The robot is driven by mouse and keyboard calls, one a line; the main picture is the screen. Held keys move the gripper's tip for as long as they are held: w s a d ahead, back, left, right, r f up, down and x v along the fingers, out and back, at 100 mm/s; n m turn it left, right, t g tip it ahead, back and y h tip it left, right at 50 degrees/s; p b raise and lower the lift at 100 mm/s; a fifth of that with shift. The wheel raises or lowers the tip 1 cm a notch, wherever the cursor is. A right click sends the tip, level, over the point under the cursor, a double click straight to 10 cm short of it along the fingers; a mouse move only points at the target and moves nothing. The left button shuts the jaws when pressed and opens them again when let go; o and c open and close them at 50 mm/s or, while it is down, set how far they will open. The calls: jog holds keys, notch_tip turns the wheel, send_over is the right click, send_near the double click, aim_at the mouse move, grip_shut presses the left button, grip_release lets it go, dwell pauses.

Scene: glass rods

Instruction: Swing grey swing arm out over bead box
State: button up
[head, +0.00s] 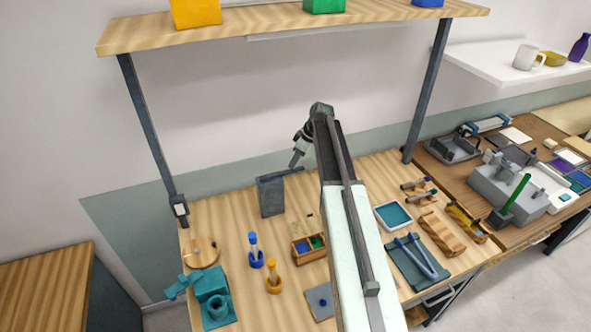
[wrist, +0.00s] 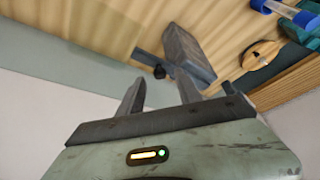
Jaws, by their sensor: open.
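The grey swing arm (head: 288,173) is a thin dark bar at the top of an upright grey block (head: 270,197) at the back of the wooden bench. In the head view it points right, along the back edge. In the wrist view the swing arm (wrist: 146,57) carries a small black knob (wrist: 159,72), seen between my fingertips. My gripper (head: 297,160) is open, close to the bar's right end; its fingers (wrist: 160,82) appear empty. Whether they touch the knob, I cannot tell. The bead box (head: 295,256), wooden with green and blue compartments, lies in front of the block, partly beside my arm.
Blue (head: 255,252) and yellow (head: 273,278) stands are left of the bead box, with a teal fixture (head: 213,300) at front left. A teal tray (head: 394,215) and a dark mat (head: 415,262) lie right of my arm. A shelf (head: 290,28) spans above.

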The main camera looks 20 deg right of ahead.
jog(key=shift+b+x, duration=0.4)
jog(key=shift+x, duration=0.6)
jog(key=shift+r, duration=0.1)
grip_shut()
dwell(0.5)
